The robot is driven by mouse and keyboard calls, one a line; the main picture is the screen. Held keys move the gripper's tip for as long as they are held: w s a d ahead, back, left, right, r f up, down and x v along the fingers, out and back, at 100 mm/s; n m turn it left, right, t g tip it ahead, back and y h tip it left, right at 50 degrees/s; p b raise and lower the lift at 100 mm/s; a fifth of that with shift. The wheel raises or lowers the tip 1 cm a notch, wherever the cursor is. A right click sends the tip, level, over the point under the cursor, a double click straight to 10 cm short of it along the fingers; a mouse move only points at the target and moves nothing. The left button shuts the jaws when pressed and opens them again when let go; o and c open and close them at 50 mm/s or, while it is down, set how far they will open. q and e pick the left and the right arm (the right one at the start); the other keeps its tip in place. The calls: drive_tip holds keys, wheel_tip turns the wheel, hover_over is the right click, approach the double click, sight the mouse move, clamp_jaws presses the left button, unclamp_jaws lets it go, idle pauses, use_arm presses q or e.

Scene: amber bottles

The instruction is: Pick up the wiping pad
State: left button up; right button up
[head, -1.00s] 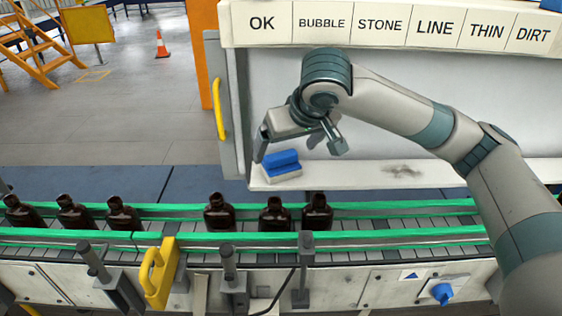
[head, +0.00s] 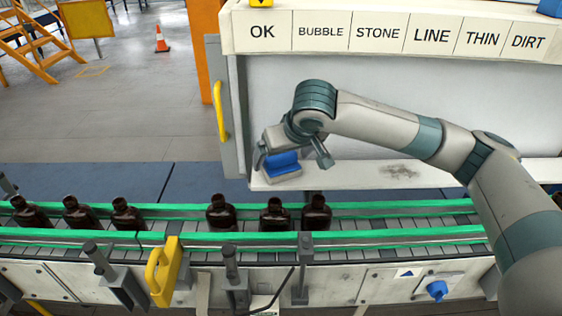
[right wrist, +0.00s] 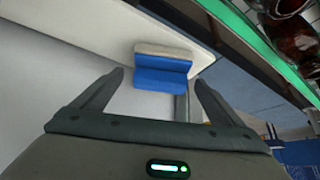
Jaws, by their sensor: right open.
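The wiping pad (head: 284,164) has a blue top and a pale base. It lies at the left end of the white shelf (head: 345,178) under the labelled bins. My right gripper (head: 292,166) is open and empty, with one finger to each side of the pad in the head view. In the right wrist view the pad (right wrist: 162,72) sits just ahead of the gap between the open fingertips (right wrist: 159,80). Neither finger visibly grips it. My left gripper is not in view.
Several amber bottles (head: 220,213) stand on the conveyor (head: 170,222) with green rails in front of the shelf. A yellow handle (head: 219,110) is on the frame at the left of the shelf. A dark smudge (head: 400,171) marks the shelf to the right.

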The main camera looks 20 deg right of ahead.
drive_tip(key=shift+x, duration=1)
drive_tip(key=c, duration=1.3)
drive_tip(key=shift+o, duration=0.2)
drive_tip(key=shift+r, duration=0.1)
